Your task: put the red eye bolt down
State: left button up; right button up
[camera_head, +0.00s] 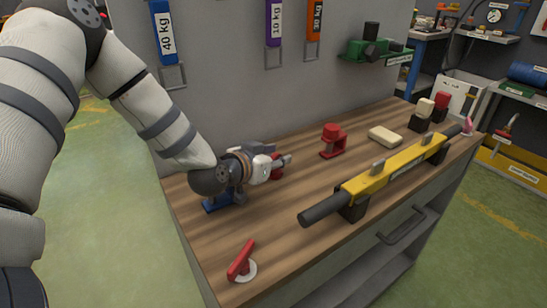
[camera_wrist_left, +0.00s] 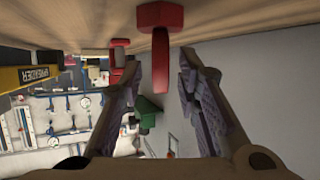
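My left gripper (camera_head: 284,161) is low over the wooden bench, its fingers pointing right. In the left wrist view the gripper (camera_wrist_left: 159,65) is open, its two fingers well apart. The red eye bolt (camera_wrist_left: 160,50) shows between the fingertips there, with a gap on each side. Its wide part meets the bench surface, which is at the top of that picture. In the head view only a bit of red eye bolt (camera_head: 277,172) shows beside the fingers; the gripper hides the rest. My right gripper is in neither view.
A yellow spreader beam (camera_head: 395,170) lies on black stands along the bench (camera_head: 285,235). Beyond the gripper are another red fitting (camera_head: 332,142) and a cream block (camera_head: 385,137). A red handle (camera_head: 240,260) on a white disc is at the near corner. Slings hang on the wall behind.

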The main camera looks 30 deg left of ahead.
pick_arm(q)
jog(key=shift+s+r, duration=0.15)
jog(key=shift+r, duration=0.2)
jog(key=p+v, duration=0.2)
jog(key=v, duration=0.9)
jog(key=shift+s, duration=0.35)
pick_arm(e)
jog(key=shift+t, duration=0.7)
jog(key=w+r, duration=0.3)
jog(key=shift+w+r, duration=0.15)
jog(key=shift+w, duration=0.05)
